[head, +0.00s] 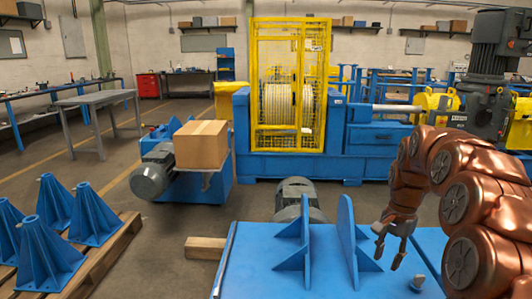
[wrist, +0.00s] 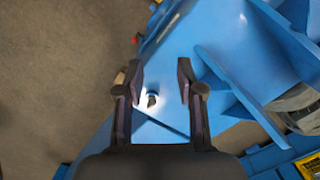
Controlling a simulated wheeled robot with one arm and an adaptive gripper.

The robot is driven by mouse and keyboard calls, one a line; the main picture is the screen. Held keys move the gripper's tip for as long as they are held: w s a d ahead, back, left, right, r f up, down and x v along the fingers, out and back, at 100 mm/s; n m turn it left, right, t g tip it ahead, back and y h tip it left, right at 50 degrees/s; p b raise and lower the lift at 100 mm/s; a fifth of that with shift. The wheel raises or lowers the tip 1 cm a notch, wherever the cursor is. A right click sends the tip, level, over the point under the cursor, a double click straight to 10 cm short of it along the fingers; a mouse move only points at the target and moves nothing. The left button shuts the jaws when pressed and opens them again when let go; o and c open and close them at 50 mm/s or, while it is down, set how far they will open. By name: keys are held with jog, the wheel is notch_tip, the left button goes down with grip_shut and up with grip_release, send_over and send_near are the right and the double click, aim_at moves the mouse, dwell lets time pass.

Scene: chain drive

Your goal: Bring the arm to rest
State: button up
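My arm (head: 465,190) is copper-coloured and comes in from the right, bent over a blue metal table. My gripper (head: 390,258) points down above the blue table (head: 250,262), to the right of two upright blue plates. In the wrist view, the two dark fingers of my gripper (wrist: 158,85) stand apart with nothing between them. A small shiny stud (wrist: 152,99) on the blue surface shows below the gap. I cannot tell how far above the surface the fingertips are.
Upright blue plates (head: 347,240) stand close left of my gripper. A grey motor (head: 297,195) is behind the table. A cardboard box (head: 201,143) sits on a blue machine. Several blue brackets (head: 95,215) stand on a pallet at left. A yellow cage (head: 290,85) is at the back.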

jog(key=s+a+n+g, duration=0.1)
jog(key=s+a+n, duration=0.3)
jog(key=s, duration=0.5)
jog(key=s+a+n, duration=0.2)
jog(key=s+a, duration=0.4)
jog(key=s, duration=0.2)
jog(key=s+a+f+n+g+h, duration=0.1)
jog(key=s+f+n, duration=0.1)
jog(key=s, duration=0.8)
jog(key=s+a+f+n, duration=0.1)
jog(key=s+f+n, duration=0.2)
jog(key=s, duration=0.6)
notch_tip(320, 180, up, 15)
jog(key=w+t+p, duration=0.1)
jog(key=p, duration=1.3)
jog(key=shift+a+r, duration=0.15)
jog(key=shift+o, duration=0.6)
